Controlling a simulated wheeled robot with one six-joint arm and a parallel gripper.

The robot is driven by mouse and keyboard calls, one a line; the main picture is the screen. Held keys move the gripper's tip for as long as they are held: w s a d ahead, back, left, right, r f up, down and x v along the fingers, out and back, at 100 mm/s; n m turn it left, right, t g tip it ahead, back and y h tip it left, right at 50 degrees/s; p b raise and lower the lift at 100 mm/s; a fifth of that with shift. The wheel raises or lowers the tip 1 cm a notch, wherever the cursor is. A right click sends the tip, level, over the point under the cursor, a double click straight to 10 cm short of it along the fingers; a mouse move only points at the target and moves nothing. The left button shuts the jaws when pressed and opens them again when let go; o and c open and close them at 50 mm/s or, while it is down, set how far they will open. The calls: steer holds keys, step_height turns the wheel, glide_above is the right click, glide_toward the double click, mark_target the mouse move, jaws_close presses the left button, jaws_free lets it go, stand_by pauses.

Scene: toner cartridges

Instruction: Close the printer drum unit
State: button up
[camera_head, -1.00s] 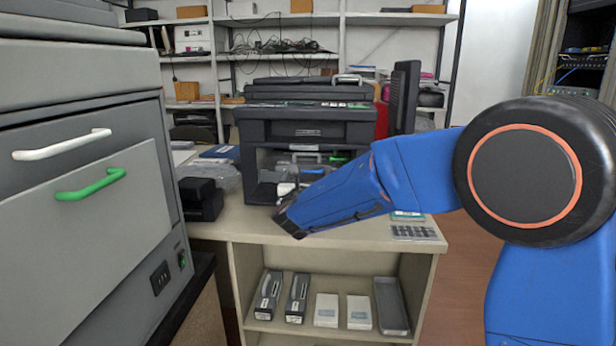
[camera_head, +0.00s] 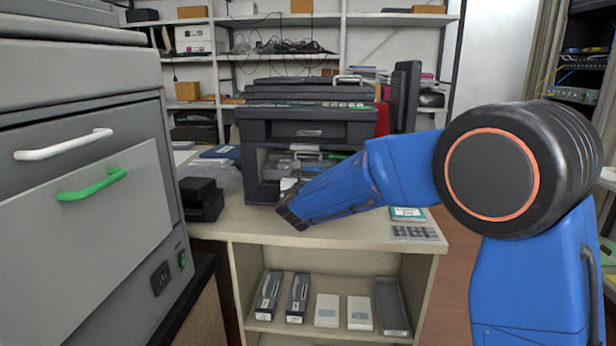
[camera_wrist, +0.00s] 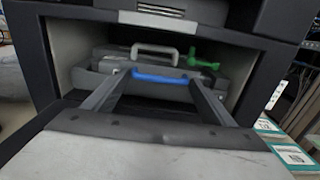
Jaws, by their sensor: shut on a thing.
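The dark printer (camera_head: 305,130) stands on the beige counter, its front cavity open. In the wrist view, the drum unit (camera_wrist: 112,62) is a grey block inside the cavity. A blue handle (camera_wrist: 160,78) is at its front, with a white handle (camera_wrist: 155,50) and a green lever (camera_wrist: 205,64) behind. My gripper (camera_wrist: 160,80) reaches into the opening, its two dark fingers at the ends of the blue handle, shut on it. In the head view, my gripper (camera_head: 290,205) is at the printer's lower front, and my arm hides part of the cavity.
A large grey cabinet (camera_head: 80,240) with a white and a green handle fills the left. A small black device (camera_head: 200,199) is left of the printer. A teal-edged card (camera_head: 407,214) and a keypad-like item (camera_head: 414,233) lie to the right. Boxes sit on the shelf below.

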steer(key=shift+w+d, duration=0.15)
steer(key=shift+w, duration=0.65)
steer(key=shift+c, duration=0.2)
steer(key=shift+o, duration=0.2)
steer(key=shift+w, duration=0.1)
steer(key=o, duration=1.1)
steer(key=shift+r, duration=0.1)
steer(key=shift+o, duration=0.6)
steer(key=shift+w+d, duration=0.1)
steer(key=shift+d, duration=0.05)
steer(key=shift+s, duration=0.4)
steer(key=s, duration=1.6)
steer(key=shift+s+a, duration=0.3)
steer(key=shift+a, duration=0.05)
